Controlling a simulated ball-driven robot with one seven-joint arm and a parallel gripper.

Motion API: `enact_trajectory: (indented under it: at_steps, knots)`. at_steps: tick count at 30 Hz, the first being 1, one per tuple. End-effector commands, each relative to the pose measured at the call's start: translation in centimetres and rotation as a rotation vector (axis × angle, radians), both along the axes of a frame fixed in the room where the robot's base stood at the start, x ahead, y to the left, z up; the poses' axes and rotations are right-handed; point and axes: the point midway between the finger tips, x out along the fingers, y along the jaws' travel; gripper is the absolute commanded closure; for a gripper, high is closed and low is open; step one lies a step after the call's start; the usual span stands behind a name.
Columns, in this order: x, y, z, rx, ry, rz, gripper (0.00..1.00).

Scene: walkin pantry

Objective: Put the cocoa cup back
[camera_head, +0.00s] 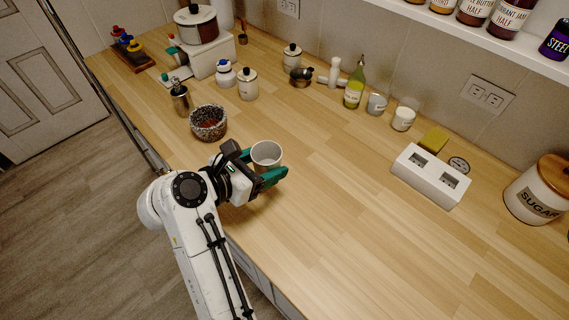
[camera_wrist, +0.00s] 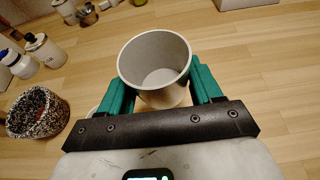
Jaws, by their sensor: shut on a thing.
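My gripper (camera_head: 262,168) is shut on a pale grey, open-topped cup (camera_head: 267,153) near the front edge of the counter. In the wrist view the cup (camera_wrist: 155,62) sits between the two green fingers of my gripper (camera_wrist: 160,90), upright or slightly tilted, and its inside looks empty. No label shows on it, so I cannot tell for sure that it is the cocoa cup. Whether its base touches the counter is hidden.
A speckled bowl (camera_head: 208,122) stands left of the cup. A white block with two square openings (camera_head: 432,175) lies right, near a sugar jar (camera_head: 540,190). Two small white cups (camera_head: 403,118) (camera_head: 376,103) and an oil bottle (camera_head: 355,84) line the back. The middle counter (camera_head: 330,180) is clear.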

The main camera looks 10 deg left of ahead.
Motion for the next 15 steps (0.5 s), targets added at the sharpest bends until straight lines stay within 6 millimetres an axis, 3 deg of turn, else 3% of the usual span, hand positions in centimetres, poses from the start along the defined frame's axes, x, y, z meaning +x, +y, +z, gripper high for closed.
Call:
enact_trajectory:
  at_steps: [7,15]
  knots:
    - [4.0,-1.8,-3.7,-0.001,0.003,-0.002,0.68]
    - [5.7,-2.5,-6.1,0.001,-0.001,0.000,0.68]
